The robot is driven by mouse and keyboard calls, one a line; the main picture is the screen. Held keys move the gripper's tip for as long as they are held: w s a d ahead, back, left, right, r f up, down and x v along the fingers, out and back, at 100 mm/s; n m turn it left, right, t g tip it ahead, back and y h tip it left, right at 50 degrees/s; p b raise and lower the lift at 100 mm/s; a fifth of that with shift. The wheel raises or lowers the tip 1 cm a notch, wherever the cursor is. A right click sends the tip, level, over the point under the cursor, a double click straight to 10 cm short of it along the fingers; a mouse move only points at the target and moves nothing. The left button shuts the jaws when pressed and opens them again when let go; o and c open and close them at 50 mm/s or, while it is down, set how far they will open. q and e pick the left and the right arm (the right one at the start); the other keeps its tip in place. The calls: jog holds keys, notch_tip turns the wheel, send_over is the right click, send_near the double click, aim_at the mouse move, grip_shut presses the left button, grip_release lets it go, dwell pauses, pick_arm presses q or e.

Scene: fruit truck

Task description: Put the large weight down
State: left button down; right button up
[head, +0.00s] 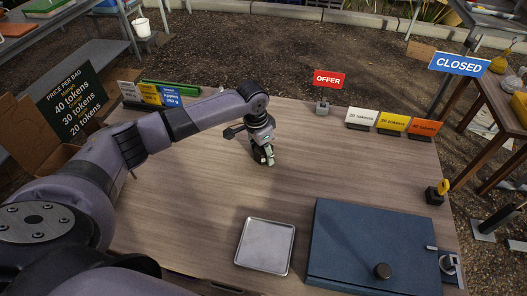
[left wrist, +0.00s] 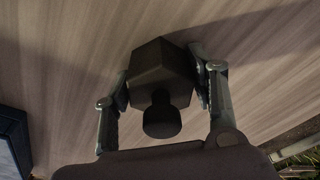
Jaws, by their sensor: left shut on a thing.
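The large weight (left wrist: 162,78) is a dark hexagonal block with a round knob, seen in the left wrist view between my fingers. My left gripper (left wrist: 163,95) is shut on it, one finger on each side. In the head view my left gripper (head: 264,157) points down low over the middle of the wooden table. The weight is mostly hidden there by the fingers, and I cannot tell whether it touches the table. My right gripper is not in view.
A square metal tray (head: 265,246) lies at the table's front. A red OFFER sign (head: 328,79) and price cards (head: 393,123) stand at the back. Table around the gripper is clear.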

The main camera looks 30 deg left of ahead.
pick_arm(q)
jog(key=shift+r, duration=0.2)
notch_tip(320, 180, up, 20)
jog(key=b, duration=0.1)
dwell(0.4)
jog(key=s+d+n, duration=0.3)
jog(key=s+d, duration=0.1)
jog(key=s, duration=0.3)
jog(key=s+d+f+n+y, duration=0.1)
jog(key=s+d+n, duration=0.2)
jog(key=s, duration=0.5)
jog(key=shift+s+d+f, duration=0.3)
jog(key=shift+d, duration=0.6)
